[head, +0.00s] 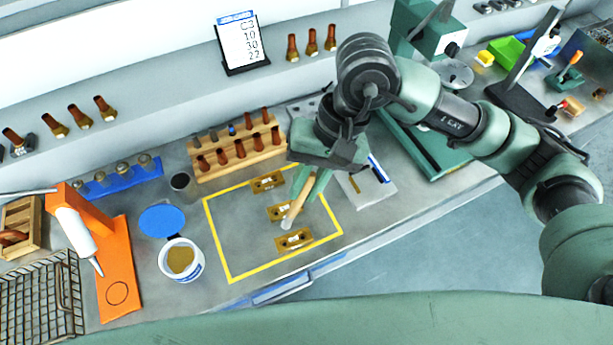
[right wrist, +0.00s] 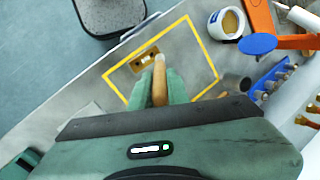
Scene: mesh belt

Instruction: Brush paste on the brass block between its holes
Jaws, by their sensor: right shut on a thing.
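Three brass blocks lie in a row inside a yellow outline on the bench: a back one (head: 267,182), a middle one (head: 281,212) and a front one (head: 294,240). Each has dark holes and a pale patch between them. My right gripper (head: 304,184) is shut on a wooden-handled brush (head: 296,208), tilted with its pale tip down, between the middle and front blocks in the picture. In the right wrist view the brush (right wrist: 160,82) overlaps the edge of one block (right wrist: 144,59). I cannot tell whether the tip touches. My left gripper is out of view.
A white pot (head: 183,270) of tan paste stands left of the outline, with a blue disc (head: 162,221) behind it. An orange stand (head: 118,270) and wire basket (head: 42,300) are farther left. A wooden rack (head: 238,160) stands behind. The outline's left half is clear.

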